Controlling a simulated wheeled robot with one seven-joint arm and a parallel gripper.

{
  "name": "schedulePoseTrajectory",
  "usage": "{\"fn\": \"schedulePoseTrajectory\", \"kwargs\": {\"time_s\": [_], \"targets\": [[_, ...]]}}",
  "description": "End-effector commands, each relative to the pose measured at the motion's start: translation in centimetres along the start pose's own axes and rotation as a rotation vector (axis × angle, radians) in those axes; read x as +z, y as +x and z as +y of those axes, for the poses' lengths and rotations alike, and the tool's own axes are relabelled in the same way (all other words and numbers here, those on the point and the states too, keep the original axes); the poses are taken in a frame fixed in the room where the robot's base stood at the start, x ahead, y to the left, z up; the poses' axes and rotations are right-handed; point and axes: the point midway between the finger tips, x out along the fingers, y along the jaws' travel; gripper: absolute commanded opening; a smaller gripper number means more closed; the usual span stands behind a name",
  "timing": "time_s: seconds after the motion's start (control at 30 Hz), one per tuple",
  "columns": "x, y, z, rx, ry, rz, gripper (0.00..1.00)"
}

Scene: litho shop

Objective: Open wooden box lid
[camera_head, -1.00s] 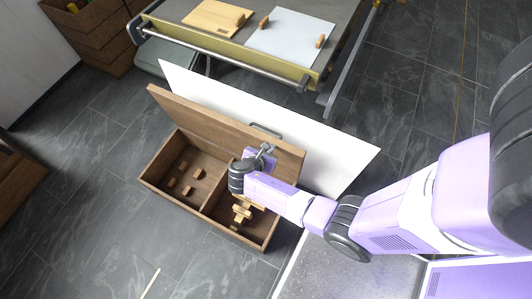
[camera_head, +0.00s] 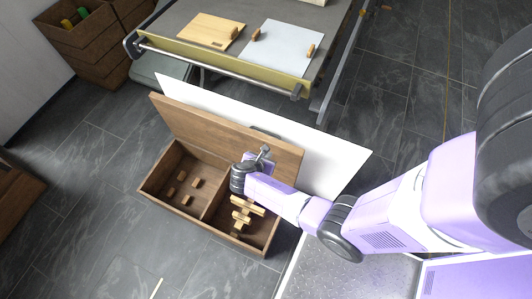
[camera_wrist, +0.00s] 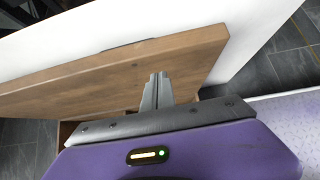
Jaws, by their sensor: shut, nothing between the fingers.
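The wooden box (camera_head: 232,244) stands on the floor, with its brown lid (camera_head: 205,122) raised steeply at the back edge. Its two compartments show, with small wooden blocks in the left one (camera_head: 183,190) and a stack of wooden pieces (camera_head: 243,212) in the right one. My gripper (camera_head: 266,150) is at the inner face of the lid, toward its right end. In the wrist view my gripper (camera_wrist: 157,88) is shut and empty, its fingertips close to or touching the lid (camera_wrist: 100,80). I cannot tell exact contact.
A white panel (camera_head: 330,160) stands right behind the lid. A grey table (camera_head: 215,14) beyond holds a wooden board (camera_head: 211,32) and a white board (camera_head: 283,47). Brown crates (camera_head: 85,45) stand at the upper left. Dark tiled floor (camera_head: 90,190) is clear left of the box.

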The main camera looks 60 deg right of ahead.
Motion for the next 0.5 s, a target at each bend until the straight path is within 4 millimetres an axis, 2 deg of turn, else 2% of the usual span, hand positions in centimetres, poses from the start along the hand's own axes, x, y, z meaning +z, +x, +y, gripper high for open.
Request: {"fn": "schedulePoseTrajectory", "kwargs": {"time_s": [0.1, 0.3, 0.5], "targets": [[0.0, -2.7, 0.0, 0.004, -0.003, -0.001, 0.0], [-0.1, -6.8, 0.0, 0.003, -0.002, -0.001, 0.0], [-0.2, -9.4, 0.0, 0.002, -0.001, -0.001, 0.0]]}}
